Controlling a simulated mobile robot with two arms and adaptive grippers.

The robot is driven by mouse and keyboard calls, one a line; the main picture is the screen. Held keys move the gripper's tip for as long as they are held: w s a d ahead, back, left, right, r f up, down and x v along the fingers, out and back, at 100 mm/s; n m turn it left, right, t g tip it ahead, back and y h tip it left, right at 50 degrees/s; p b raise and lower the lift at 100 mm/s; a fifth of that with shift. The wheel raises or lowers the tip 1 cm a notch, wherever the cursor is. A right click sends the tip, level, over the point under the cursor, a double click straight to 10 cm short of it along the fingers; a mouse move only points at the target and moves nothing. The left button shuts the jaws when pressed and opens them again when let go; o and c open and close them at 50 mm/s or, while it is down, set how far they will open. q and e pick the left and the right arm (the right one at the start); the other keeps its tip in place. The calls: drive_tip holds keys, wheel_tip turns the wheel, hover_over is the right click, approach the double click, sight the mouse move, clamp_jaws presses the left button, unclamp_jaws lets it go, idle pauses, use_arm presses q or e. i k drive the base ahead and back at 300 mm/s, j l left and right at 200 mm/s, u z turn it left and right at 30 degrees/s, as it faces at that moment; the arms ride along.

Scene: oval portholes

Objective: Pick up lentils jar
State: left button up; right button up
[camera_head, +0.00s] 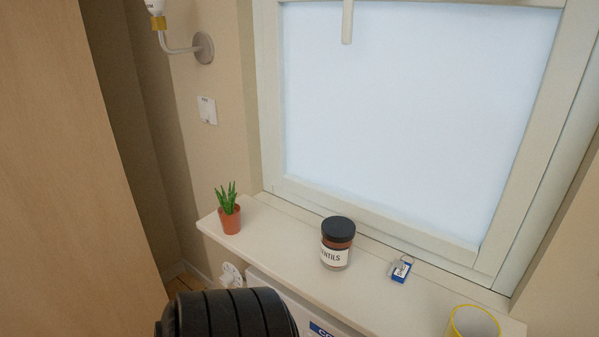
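The lentils jar (337,246) stands upright on a white window sill in the middle of the view. It has a black lid, reddish-brown contents and a white label on which "NTILS" can be read. A black ribbed part (228,315), which looks like my own arm, shows at the bottom edge, left of the jar and in front of the sill. It is apart from the jar in the picture. Neither gripper's fingers are in view.
The sill (284,242) also holds a potted green plant (229,214) at left, a small blue-and-white item (401,270) right of the jar, and a yellow-rimmed cup (473,322) at far right. A window (410,110) rises behind. A wall lamp (204,47) is upper left.

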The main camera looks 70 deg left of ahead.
sight(338, 235)
drive_tip(key=u, duration=1.85)
drive_tip(key=k+j+z, duration=0.15)
drive_tip(key=i, duration=0.05)
